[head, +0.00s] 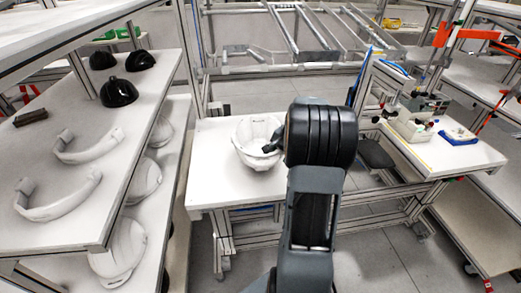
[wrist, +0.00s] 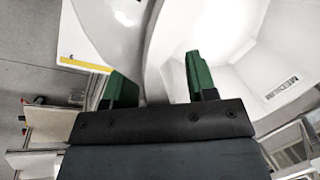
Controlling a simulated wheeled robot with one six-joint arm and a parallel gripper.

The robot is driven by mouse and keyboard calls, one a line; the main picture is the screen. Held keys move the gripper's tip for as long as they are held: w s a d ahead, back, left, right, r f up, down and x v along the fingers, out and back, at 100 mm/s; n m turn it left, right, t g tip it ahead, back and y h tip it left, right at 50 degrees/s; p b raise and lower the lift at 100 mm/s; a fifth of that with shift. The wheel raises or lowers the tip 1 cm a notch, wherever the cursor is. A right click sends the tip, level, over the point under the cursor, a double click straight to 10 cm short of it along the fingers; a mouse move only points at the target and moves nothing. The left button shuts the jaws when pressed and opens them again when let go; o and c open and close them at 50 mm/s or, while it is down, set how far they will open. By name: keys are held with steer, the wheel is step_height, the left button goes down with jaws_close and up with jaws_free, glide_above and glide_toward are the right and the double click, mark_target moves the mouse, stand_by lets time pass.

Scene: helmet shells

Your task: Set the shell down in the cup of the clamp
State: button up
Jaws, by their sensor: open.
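The white helmet shell (head: 254,133) sits on the white table in the middle of the head view, its open side up. My gripper (head: 276,143) is at its right rim, partly hidden behind my own arm. In the wrist view the two green fingertips of my gripper (wrist: 160,85) are apart. The wall of the shell (wrist: 155,45) passes between them, with the hollow inside to the right; I cannot tell whether either finger touches it. I cannot make out the clamp or its cup; whatever is under the shell is hidden.
The white table (head: 215,185) has bare room left of and in front of the shell. A shelf (head: 150,75) at left carries black shells (head: 119,92) and white curved parts (head: 62,198). A workbench (head: 455,160) with small bins and tools stands at right. A metal frame rises behind.

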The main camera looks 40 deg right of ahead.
jaws_close()
steer(key=shift+r, duration=0.1)
stand_by(0.4)
